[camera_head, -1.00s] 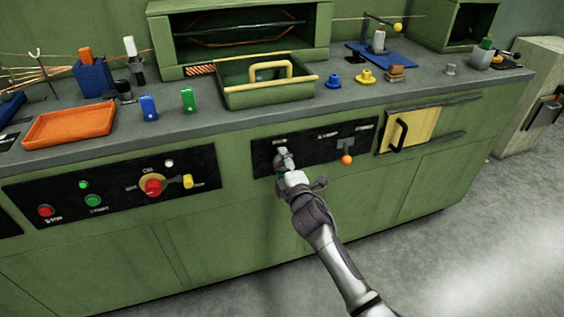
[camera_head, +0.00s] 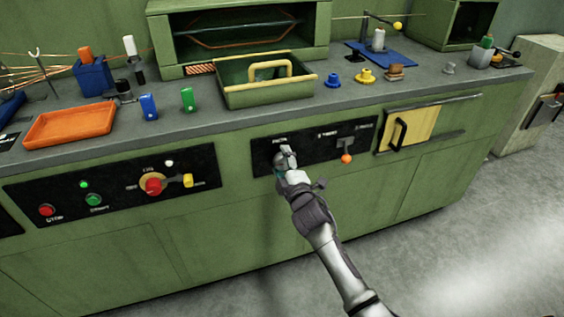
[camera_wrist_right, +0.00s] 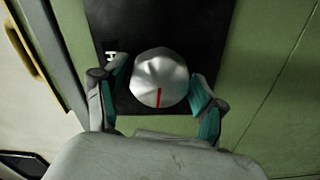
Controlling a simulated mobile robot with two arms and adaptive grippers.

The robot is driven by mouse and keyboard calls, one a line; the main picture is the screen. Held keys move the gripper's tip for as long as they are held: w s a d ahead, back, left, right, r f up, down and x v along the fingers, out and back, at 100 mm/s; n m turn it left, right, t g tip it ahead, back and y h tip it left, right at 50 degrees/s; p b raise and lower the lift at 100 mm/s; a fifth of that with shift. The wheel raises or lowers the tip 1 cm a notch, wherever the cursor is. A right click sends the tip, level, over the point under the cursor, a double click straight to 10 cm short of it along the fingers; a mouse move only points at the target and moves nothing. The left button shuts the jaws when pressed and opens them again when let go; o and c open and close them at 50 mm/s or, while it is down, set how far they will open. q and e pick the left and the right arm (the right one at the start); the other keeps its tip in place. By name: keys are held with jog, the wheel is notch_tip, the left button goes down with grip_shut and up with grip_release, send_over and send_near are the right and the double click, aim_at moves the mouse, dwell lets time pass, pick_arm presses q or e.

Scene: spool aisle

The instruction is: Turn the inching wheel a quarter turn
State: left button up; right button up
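The inching wheel is a pale grey, lobed knob (camera_wrist_right: 160,78) with a red mark on its face, on a black panel. In the right wrist view the red mark points down, toward my palm. My right gripper (camera_wrist_right: 159,88) is around the wheel, one teal-padded finger on each side. The fingers look open, with narrow gaps beside the wheel; contact at the tips is hard to tell. In the head view my right gripper (camera_head: 287,168) is at the left part of the panel and partly covers the wheel (camera_head: 284,157). My left gripper is not in view.
The black panel (camera_head: 318,149) also carries an orange-knobbed lever (camera_head: 346,158) to the right. A yellow door with a black handle (camera_head: 408,132) is further right. Another control panel (camera_head: 120,185) is on the left. The grey worktop above holds a green tray (camera_head: 268,96).

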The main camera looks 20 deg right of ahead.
jog(key=shift+o, duration=0.5)
jog(key=s, duration=1.2)
jog(key=shift+d, duration=0.2)
